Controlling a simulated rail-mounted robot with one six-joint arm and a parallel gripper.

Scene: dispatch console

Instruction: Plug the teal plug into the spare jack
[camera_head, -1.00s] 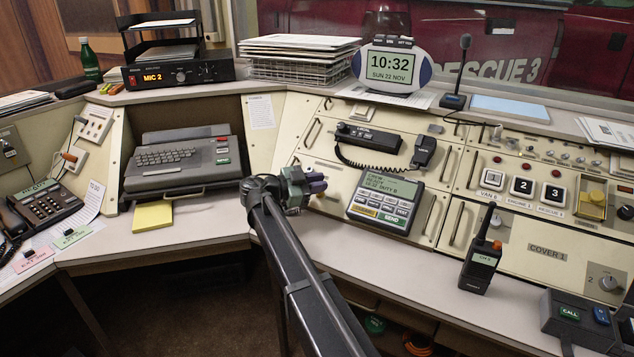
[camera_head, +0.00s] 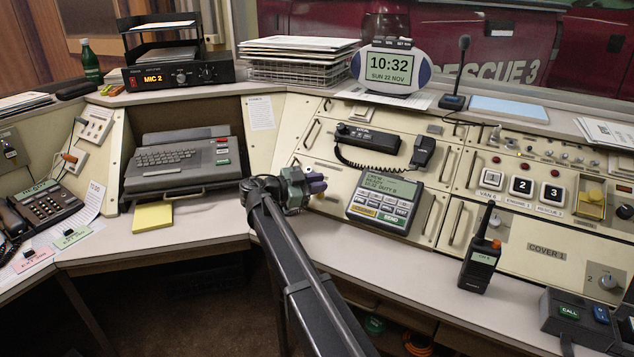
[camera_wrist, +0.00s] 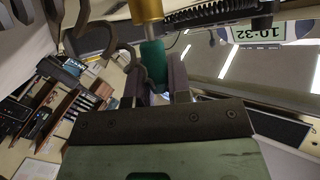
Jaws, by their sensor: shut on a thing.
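My gripper (camera_head: 306,186) is over the desk at the centre of the head view, in front of the message terminal. In the wrist view its two purple fingers (camera_wrist: 158,80) are shut on the teal plug (camera_wrist: 152,62). I cannot make out the plug in the head view. I cannot tell which opening is the spare jack. A jack plate (camera_head: 97,123) and one with an orange plug (camera_head: 70,157) are on the left panel.
The message terminal (camera_head: 384,198) is just right of my gripper. A keyboard unit (camera_head: 182,165) and yellow notepad (camera_head: 153,215) are to its left. A radio (camera_head: 480,265) stands at right. A desk phone (camera_head: 45,202) is far left. Bare desk (camera_head: 215,222) lies between notepad and gripper.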

